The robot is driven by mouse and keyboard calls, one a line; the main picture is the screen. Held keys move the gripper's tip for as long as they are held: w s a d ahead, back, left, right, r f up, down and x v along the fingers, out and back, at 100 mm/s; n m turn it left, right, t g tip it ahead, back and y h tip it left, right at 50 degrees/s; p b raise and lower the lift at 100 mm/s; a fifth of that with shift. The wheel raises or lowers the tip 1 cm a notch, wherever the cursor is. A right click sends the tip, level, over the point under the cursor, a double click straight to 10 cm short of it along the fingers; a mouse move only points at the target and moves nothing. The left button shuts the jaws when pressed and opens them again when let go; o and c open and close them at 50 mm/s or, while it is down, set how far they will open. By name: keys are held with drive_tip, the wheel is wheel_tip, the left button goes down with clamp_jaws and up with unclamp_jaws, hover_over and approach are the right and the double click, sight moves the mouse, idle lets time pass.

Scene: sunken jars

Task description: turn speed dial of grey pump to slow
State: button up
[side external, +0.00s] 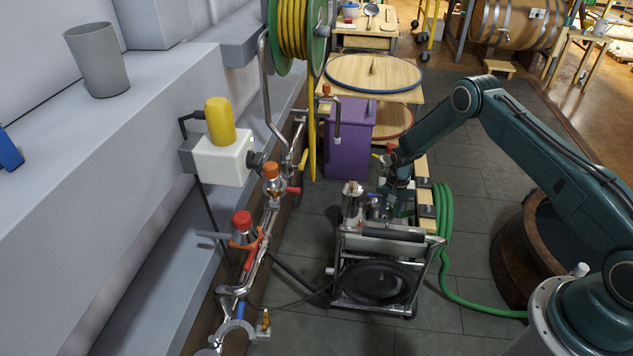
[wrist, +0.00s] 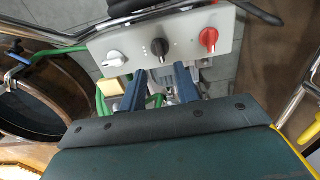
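The grey pump (side external: 383,243) is a wheeled metal-framed unit on the floor, below my gripper (side external: 392,198) in the side view. In the wrist view its light grey control panel (wrist: 185,36) carries three knobs in a row. A white knob (wrist: 115,59) is at the left, a black knob (wrist: 160,46) in the middle and a red knob (wrist: 208,38) at the right. Panel markings are too small to read. My gripper (wrist: 160,73) is open, its two blue fingers apart and empty. The black knob lies beyond the fingertips, between their lines; I cannot tell whether they touch the panel.
A purple bin (side external: 348,138) and a round wooden lid (side external: 374,72) stand behind the pump. A green hose (side external: 447,260) runs along its right side to a wooden barrel (side external: 520,250). Pipes with valves (side external: 268,205) line the grey ledge at left.

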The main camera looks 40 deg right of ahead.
sight(387, 227)
drive_tip(key=shift+f, duration=0.1)
drive_tip(key=shift+f, duration=3.35)
drive_tip(key=shift+f, duration=0.1)
drive_tip(key=shift+f, duration=0.4)
drive_tip(key=shift+c, duration=0.4)
clamp_jaws()
